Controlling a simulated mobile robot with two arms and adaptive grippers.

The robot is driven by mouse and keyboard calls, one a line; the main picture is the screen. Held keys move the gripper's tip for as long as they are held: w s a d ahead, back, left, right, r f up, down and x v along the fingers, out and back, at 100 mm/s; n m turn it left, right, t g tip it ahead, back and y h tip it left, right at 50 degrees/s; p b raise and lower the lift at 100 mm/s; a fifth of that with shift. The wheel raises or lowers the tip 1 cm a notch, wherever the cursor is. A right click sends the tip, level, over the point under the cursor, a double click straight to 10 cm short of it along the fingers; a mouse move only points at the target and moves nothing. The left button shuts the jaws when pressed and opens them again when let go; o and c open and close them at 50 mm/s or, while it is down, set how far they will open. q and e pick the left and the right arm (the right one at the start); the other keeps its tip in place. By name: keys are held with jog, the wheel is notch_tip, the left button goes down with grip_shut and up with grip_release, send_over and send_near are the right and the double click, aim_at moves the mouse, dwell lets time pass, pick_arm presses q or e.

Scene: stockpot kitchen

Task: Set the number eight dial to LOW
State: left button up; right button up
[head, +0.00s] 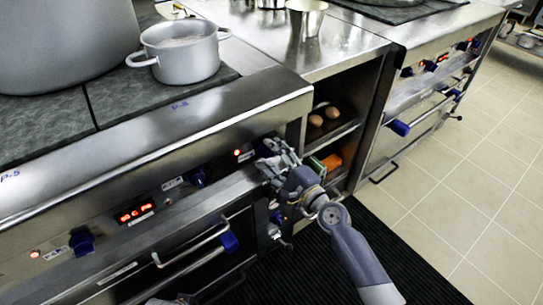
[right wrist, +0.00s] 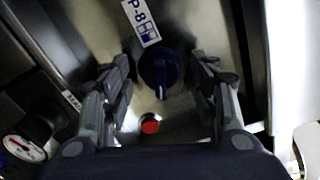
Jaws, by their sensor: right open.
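The number eight dial (right wrist: 160,70) is a dark blue knob below a white P-8 label (right wrist: 140,22) in the right wrist view. My right gripper (head: 271,153) is at the stove's front panel in the head view and covers the dial there. Its fingers are open, one on each side of the dial in the right wrist view, with gaps between them and the knob. The dial's setting cannot be read. A grey part at the bottom edge of the head view may be my left gripper, but its fingers are not clear.
A red light (right wrist: 150,124) is below the dial, and a gauge (right wrist: 28,142) is at lower left. Other blue knobs (head: 82,243) line the panel. A grey pot (head: 182,52) stands on the stove. An open shelf holds eggs (head: 316,120). Tiled floor (head: 460,190) is clear at right.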

jog(key=v, duration=1.1)
jog(key=shift+s+d, duration=0.2)
jog(key=shift+s, duration=0.1)
